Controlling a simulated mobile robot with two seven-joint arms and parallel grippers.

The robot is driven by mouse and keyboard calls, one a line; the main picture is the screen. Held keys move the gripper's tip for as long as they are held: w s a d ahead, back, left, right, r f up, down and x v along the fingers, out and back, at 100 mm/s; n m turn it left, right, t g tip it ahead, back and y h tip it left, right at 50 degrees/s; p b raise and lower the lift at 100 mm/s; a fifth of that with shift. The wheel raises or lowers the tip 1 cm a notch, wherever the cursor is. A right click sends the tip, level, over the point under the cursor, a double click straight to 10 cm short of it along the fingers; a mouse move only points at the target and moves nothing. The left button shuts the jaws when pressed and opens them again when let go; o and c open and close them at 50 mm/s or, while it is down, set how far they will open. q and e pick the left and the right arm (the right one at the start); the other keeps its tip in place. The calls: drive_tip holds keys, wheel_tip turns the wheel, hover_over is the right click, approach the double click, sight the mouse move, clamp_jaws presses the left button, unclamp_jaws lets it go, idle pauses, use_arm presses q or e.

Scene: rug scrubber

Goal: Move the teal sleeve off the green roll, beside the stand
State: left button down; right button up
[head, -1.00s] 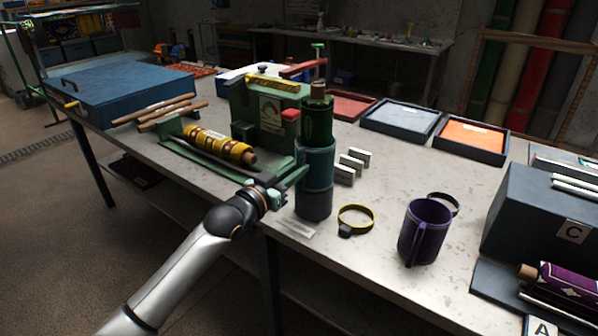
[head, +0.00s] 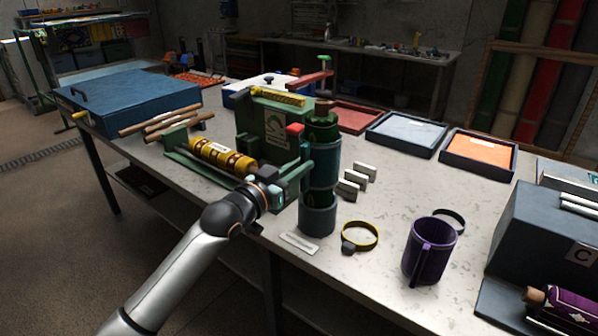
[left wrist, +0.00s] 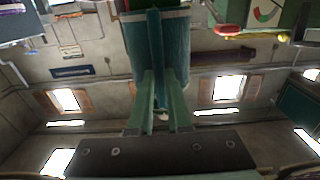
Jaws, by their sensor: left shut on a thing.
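The teal sleeve (head: 326,162) is around the green roll (head: 321,131), raised along it, with a gap above the dark grey stand (head: 318,221). The roll stands upright in the stand; its upper end shows above the sleeve. My left gripper (head: 303,172) is at the sleeve's left side, shut on its handle. In the left wrist view, the fingers (left wrist: 160,92) close on the handle below the teal sleeve (left wrist: 174,45). My right gripper is not in view.
A purple mug-like sleeve (head: 428,252) and a yellow ring (head: 360,237) are right of the stand. Grey blocks (head: 357,180) stand behind. A green machine (head: 268,125) with a yellow roll (head: 222,156) is close on the left. The bench front centre-right has bare room.

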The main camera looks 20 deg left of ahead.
use_arm(q)
wheel_tip(320, 180, up, 24)
drive_tip(key=p, duration=1)
drive_tip(key=shift+f, duration=0.15)
idle(1.5)
idle(0.4)
